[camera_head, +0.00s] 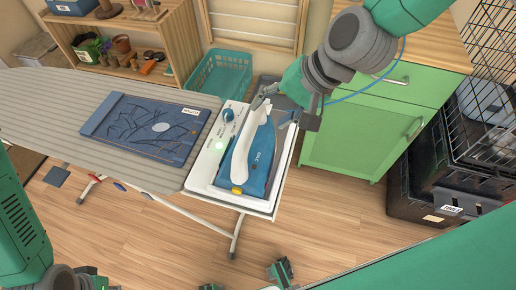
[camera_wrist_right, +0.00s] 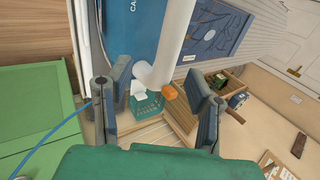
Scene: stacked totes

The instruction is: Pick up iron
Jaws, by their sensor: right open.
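The iron (camera_head: 262,158) is blue with a white handle (camera_head: 240,163). It lies on a white rest (camera_head: 209,168) at the right end of the ironing board. My right gripper (camera_head: 279,108) is open at the iron's far end, its fingers apart and empty. In the right wrist view the iron's blue body (camera_wrist_right: 130,30) and white handle (camera_wrist_right: 173,40) show beyond the open right gripper (camera_wrist_right: 158,98). No contact is visible. Parts of what seems to be my left gripper (camera_head: 247,279) show at the bottom edge, mostly cut off.
A dark blue folded cloth (camera_head: 150,128) lies on the striped ironing board (camera_head: 60,95). A teal basket (camera_head: 220,75) stands behind the board. A green cabinet (camera_head: 352,143) and black crates (camera_head: 420,180) are on the right. The wooden floor in front is mostly clear.

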